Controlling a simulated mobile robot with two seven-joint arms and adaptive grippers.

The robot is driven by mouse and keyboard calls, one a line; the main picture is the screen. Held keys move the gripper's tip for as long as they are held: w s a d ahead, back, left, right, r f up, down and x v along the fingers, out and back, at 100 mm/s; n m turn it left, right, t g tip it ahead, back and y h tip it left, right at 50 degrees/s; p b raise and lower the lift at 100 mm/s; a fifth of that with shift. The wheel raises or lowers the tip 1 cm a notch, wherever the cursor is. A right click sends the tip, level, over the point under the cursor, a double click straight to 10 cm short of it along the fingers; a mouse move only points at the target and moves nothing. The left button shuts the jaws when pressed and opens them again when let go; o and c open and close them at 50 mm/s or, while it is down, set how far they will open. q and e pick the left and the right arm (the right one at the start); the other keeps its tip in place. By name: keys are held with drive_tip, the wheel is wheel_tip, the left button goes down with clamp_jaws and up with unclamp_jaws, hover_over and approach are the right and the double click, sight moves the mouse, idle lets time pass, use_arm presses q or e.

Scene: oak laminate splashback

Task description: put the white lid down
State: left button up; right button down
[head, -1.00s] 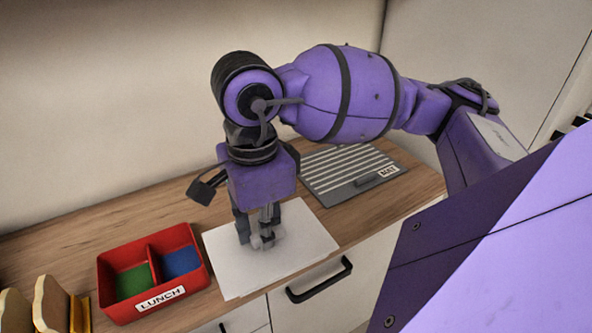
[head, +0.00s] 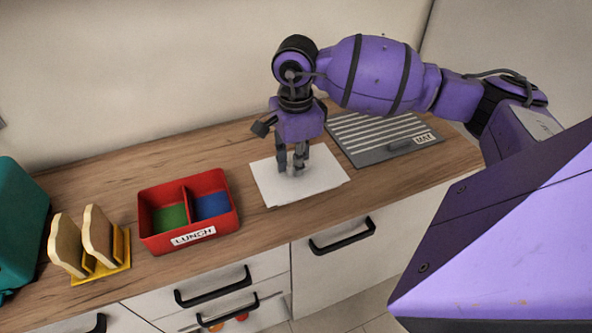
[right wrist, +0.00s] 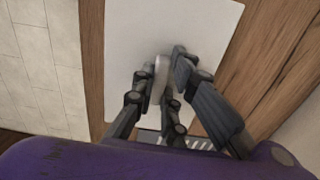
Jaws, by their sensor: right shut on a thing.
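My left gripper is not in view.
A red lunch box (head: 238,222) with green and blue compartments stands left of the sheet. A grey striped mat (head: 385,153) lies to the right. A yellow rack (head: 122,262) holding bread slices and a teal object (head: 18,225) stand at the far left.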

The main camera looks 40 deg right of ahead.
drive_tip(key=f, duration=0.3)
drive_tip(key=shift+w+d+f, duration=0.15)
drive_tip(key=shift+w+f, duration=0.1)
drive_tip(key=shift+f, duration=0.15)
drive_tip(key=shift+f, duration=0.2)
drive_tip(key=c, duration=1.8)
unclamp_jaws()
drive_tip(key=shift+o, duration=0.2)
drive_tip(key=shift+r, duration=0.1)
